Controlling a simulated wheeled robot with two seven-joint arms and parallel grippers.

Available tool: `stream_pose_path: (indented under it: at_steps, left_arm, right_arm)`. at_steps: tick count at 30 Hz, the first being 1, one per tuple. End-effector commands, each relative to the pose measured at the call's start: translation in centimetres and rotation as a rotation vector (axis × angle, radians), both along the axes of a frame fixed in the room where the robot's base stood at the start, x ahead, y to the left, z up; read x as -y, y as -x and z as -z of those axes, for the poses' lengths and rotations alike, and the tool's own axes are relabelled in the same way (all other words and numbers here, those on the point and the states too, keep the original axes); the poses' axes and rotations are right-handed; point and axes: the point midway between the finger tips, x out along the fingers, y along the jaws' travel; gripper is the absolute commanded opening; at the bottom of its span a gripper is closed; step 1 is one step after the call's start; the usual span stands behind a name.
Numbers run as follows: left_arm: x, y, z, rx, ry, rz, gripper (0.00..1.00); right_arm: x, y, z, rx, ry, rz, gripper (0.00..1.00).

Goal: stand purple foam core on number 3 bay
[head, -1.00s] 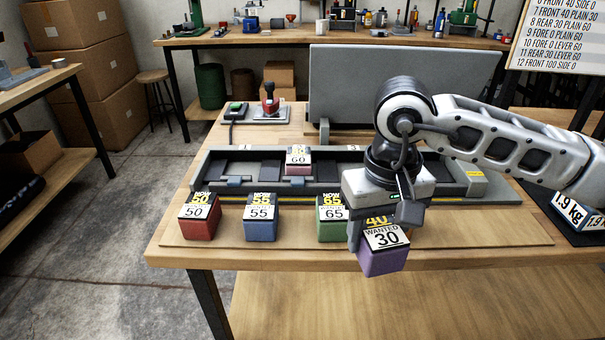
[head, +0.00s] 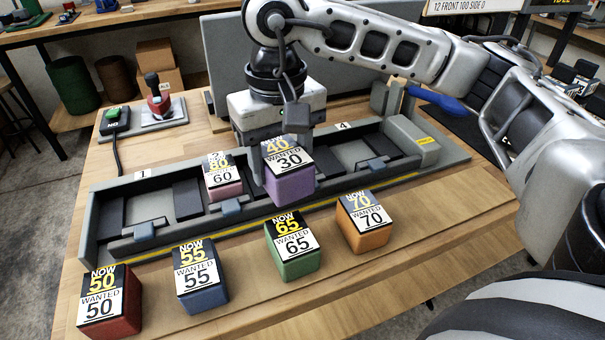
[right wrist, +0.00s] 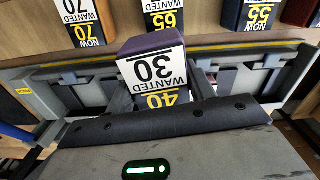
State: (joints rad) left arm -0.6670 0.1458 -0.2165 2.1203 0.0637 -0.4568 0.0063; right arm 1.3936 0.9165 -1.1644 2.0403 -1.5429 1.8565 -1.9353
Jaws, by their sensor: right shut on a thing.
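The purple foam core (head: 290,187), labelled NOW 40 and WANTED 30, is upright in my right gripper (head: 286,160). In the right wrist view the core (right wrist: 150,64) sits between the two fingers. It shows over the long grey rack (head: 105,225), right of the pink core (head: 224,190), which stands in bay 2. Labels 1 and 4 are readable; the number 3 label is hidden behind my gripper and the core. I cannot tell whether the core's underside touches the bay. My left gripper is not in view.
Red (head: 112,318), blue (head: 204,295), green (head: 293,262) and orange (head: 366,234) cores stand along the bench front. A red-handled lever (head: 160,103) and a green button box (head: 115,118) are behind left. A grey panel (head: 222,60) stands behind the rack.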

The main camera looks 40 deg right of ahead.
Motion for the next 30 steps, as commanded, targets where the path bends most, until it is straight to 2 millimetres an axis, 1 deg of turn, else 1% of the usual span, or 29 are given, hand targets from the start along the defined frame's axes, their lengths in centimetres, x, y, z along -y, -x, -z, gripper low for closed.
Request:
stream_pose_path:
  at_steps: [1,3,5,8,11,18,21,24,27,30]
  left_arm:
    - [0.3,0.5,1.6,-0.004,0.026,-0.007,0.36]
    - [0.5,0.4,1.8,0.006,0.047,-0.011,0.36]
    - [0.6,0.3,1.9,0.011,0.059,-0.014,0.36]
    - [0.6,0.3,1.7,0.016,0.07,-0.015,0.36]
    - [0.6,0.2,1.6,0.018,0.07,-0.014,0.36]
    - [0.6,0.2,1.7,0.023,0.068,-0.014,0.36]
    - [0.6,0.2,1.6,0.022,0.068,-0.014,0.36]
    - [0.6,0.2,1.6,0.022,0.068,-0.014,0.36]
    - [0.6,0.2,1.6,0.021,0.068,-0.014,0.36]
    - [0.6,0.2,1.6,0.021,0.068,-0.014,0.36]
  right_arm:
    - [0.9,0.4,-0.1,0.011,-0.002,0.04,0.27]
    - [2.0,1.4,-1.5,0.011,-0.001,0.086,0.27]
    - [2.7,2.0,-2.3,0.009,-0.001,0.114,0.27]
    - [3.7,1.6,-2.7,0.004,0.0,0.138,0.27]
    - [4.6,-0.2,-2.0,-0.001,0.0,0.142,0.27]
    - [6.9,-5.7,0.7,-0.001,0.001,0.142,0.27]
    - [7.6,-7.1,2.7,-0.003,0.003,0.139,0.27]
    - [8.1,-8.3,4.1,0.001,0.002,0.138,0.27]
    - [8.4,-9.0,5.1,0.003,0.002,0.136,0.27]
    - [8.5,-9.4,5.5,0.004,0.002,0.136,0.27]
